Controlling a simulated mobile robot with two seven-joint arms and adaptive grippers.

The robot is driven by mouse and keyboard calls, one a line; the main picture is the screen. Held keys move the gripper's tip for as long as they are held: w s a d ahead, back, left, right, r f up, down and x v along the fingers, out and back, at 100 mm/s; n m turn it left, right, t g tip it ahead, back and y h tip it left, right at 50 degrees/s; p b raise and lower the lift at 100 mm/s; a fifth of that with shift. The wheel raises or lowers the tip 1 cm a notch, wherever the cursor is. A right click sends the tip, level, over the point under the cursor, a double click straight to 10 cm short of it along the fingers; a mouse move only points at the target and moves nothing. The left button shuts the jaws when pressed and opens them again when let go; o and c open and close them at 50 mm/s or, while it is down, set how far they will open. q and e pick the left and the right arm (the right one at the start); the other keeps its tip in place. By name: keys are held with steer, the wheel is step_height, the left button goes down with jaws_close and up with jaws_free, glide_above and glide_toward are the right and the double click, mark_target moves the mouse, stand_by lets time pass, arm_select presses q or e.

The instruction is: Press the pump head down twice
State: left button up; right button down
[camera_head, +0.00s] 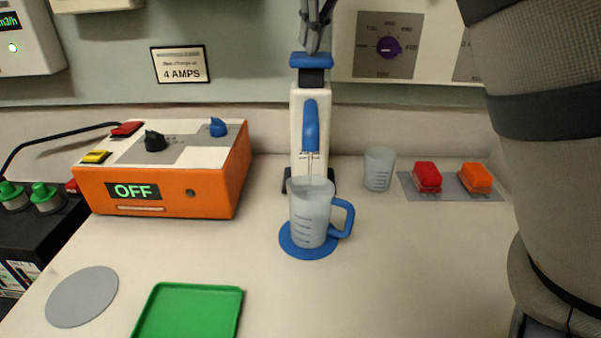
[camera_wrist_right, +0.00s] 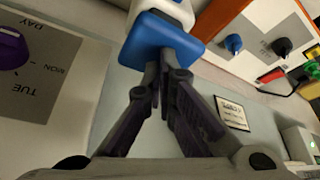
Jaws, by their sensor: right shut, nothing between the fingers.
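The pump dispenser is a white upright body (camera_head: 297,130) with a blue spout and a flat blue pump head (camera_head: 312,61) on top. My right gripper (camera_head: 314,50) is shut and empty, pointing down, with its fingertips at or just above the pump head; touching cannot be told for certain. The wrist view shows the closed fingertips (camera_wrist_right: 163,62) against the edge of the blue pump head (camera_wrist_right: 160,38) as seen there. A clear measuring jug (camera_head: 310,212) with a blue handle stands on a blue round mat (camera_head: 296,247) under the spout. My left gripper is out of view.
An orange charger box (camera_head: 160,190) reading OFF stands left. A clear cup (camera_head: 379,168) and a grey plate with red (camera_head: 427,177) and orange (camera_head: 476,178) blocks are right. A green tray (camera_head: 190,308) and grey disc (camera_head: 82,297) lie in front. My arm covers the far right.

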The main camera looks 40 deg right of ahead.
steer(key=shift+f, duration=1.45)
steer(key=shift+r, duration=0.1)
steer(key=shift+r, duration=2.6)
steer(key=shift+f, duration=2.7)
steer(key=shift+r, duration=2.7)
